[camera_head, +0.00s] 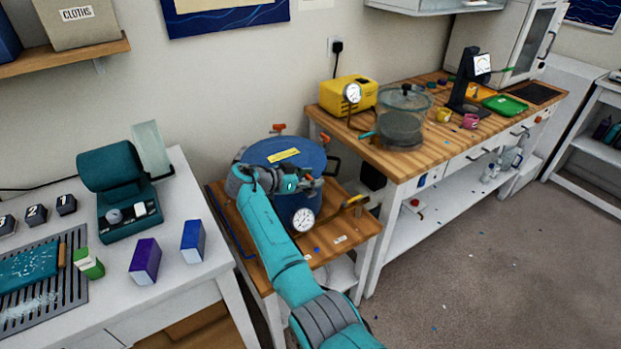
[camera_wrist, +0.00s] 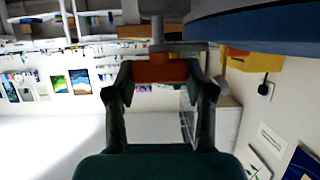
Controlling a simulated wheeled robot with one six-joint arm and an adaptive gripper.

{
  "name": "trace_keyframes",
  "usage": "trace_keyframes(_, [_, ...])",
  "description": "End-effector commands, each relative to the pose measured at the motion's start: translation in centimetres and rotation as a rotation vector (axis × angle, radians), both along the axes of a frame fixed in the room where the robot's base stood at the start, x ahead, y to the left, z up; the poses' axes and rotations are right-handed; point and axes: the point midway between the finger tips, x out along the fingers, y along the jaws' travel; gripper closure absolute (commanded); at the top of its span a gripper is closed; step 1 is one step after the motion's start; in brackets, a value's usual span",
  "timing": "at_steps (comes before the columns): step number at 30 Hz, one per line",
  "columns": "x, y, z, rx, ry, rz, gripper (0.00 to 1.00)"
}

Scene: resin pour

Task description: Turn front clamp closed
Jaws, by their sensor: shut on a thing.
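The blue pressure pot (camera_head: 312,158) stands on a small wooden-topped table, with a yellow label on its lid and a round gauge (camera_head: 303,219) on its front. My gripper (camera_head: 308,183) is at the pot's front rim. In the wrist view, my gripper (camera_wrist: 160,88) has its two fingers on either side of the front clamp's orange-red handle (camera_wrist: 160,70) and is shut on it. The pot's blue edge (camera_wrist: 260,30) shows at upper right there. In the head view my gripper mostly hides this clamp, so its exact angle cannot be told.
Another orange-topped clamp (camera_head: 278,128) is at the pot's back. A brass-coloured valve or hose fitting (camera_head: 354,201) sticks out at right. A workbench with a yellow pump (camera_head: 348,93) and a glass chamber (camera_head: 402,120) stands at right. A white table (camera_head: 190,285) stands at left.

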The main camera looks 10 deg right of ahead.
Motion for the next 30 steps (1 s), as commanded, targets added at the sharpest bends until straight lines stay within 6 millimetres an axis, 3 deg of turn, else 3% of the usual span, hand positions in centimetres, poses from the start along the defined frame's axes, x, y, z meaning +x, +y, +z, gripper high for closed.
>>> trace_keyframes(19, [-0.05,0.04,-0.21,0.002,0.003,-0.04,0.82])
trace_keyframes(20, [-0.05,0.04,-0.21,0.002,0.003,-0.04,0.42])
trace_keyframes(22, [-0.04,0.03,-0.19,0.002,0.003,-0.04,0.24])
trace_keyframes(23, [-0.04,0.03,-0.17,0.002,0.003,-0.039,0.21])
trace_keyframes(30, [-0.01,0.01,-0.1,0.002,0.002,-0.04,0.21])
